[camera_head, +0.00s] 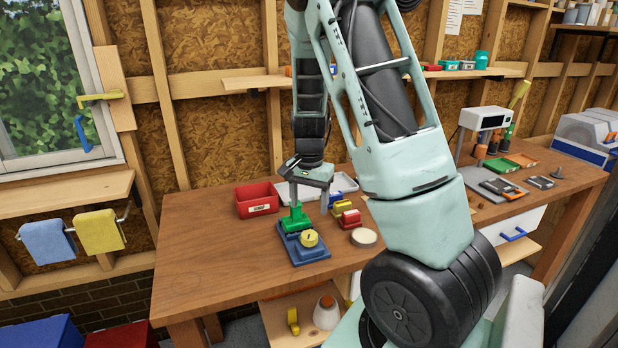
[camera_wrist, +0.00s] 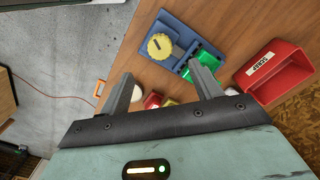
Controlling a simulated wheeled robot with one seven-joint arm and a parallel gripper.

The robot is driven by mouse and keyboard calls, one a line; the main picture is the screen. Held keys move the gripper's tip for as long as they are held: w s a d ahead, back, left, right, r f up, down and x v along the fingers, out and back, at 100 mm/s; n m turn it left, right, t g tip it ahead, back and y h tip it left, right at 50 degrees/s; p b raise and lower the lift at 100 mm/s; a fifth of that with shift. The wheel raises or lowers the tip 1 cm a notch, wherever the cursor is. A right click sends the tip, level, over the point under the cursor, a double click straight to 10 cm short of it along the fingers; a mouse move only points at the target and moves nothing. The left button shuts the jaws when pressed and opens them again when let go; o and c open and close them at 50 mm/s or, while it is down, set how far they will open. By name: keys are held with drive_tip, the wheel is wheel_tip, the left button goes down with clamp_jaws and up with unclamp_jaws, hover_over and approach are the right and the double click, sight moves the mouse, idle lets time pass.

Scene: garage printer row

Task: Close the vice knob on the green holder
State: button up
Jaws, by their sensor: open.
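The vice has a blue base (camera_head: 312,255) on the wooden bench, with a green holder (camera_head: 295,220) at its back and a round yellow knob (camera_head: 309,239) at its front. In the wrist view the yellow knob (camera_wrist: 159,46) shows a dark mark on its face. The green holder (camera_wrist: 208,60) is partly hidden there by my right-hand finger. My gripper (camera_head: 309,206) is open above the back of the vice, pointing down, one finger close to the green holder. In the wrist view my gripper (camera_wrist: 160,72) has nothing between its fingertips, and the knob lies beyond them. Contact with the holder cannot be told.
A red bin (camera_head: 257,200) stands left of the vice. Red and yellow blocks (camera_head: 349,218) and a pale round disc (camera_head: 364,237) lie to its right. A white tray (camera_head: 342,184) is behind. The bench (camera_head: 215,260) front left is clear.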

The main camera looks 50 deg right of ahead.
wheel_tip(320, 180, up, 8)
drive_tip(key=shift+f, duration=0.15)
idle(0.5)
